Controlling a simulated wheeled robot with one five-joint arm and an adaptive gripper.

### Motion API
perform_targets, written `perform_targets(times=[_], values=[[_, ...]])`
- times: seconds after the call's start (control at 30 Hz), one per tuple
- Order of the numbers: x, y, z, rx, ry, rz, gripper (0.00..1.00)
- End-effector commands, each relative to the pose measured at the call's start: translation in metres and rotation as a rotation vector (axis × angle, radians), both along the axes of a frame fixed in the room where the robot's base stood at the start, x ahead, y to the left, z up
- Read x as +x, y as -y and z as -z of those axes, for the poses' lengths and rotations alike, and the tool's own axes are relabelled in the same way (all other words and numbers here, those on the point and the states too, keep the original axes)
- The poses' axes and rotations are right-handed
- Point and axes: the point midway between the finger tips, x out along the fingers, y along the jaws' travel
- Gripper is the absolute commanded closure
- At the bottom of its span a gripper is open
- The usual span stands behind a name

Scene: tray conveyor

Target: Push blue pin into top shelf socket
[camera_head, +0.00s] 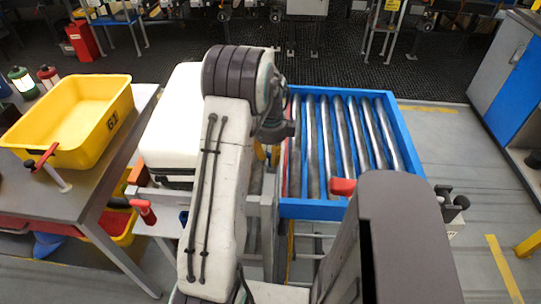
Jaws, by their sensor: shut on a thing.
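My arm reaches forward over the near end of the conveyor area. My gripper (276,126) shows only in part as a dark shape beyond the arm's end, at the left edge of the blue roller conveyor. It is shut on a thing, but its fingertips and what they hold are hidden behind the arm. I cannot make out the blue pin. I cannot make out the top shelf socket either.
The blue-framed roller conveyor (400,125) is empty. A white case (172,130) stands left of my arm. A yellow bin (60,146) sits on the metal table (90,192) at the left. A grey and blue cabinet (497,60) stands at the right. Floor between conveyor and cabinet is clear.

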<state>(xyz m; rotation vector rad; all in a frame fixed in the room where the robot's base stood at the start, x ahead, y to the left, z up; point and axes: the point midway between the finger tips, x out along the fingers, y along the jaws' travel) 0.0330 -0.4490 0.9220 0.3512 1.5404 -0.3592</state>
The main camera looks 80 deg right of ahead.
Motion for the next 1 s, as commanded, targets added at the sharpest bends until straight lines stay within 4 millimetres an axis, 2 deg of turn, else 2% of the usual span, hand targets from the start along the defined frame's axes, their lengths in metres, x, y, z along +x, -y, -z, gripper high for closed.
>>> perform_targets(times=[0.77,0.8,1.0], values=[[0.000,0.000,0.018,0.000,0.000,0.000,1.00],[0.000,0.000,0.018,0.000,0.000,0.000,0.75],[0.000,0.000,0.017,0.000,0.000,0.000,0.57]])
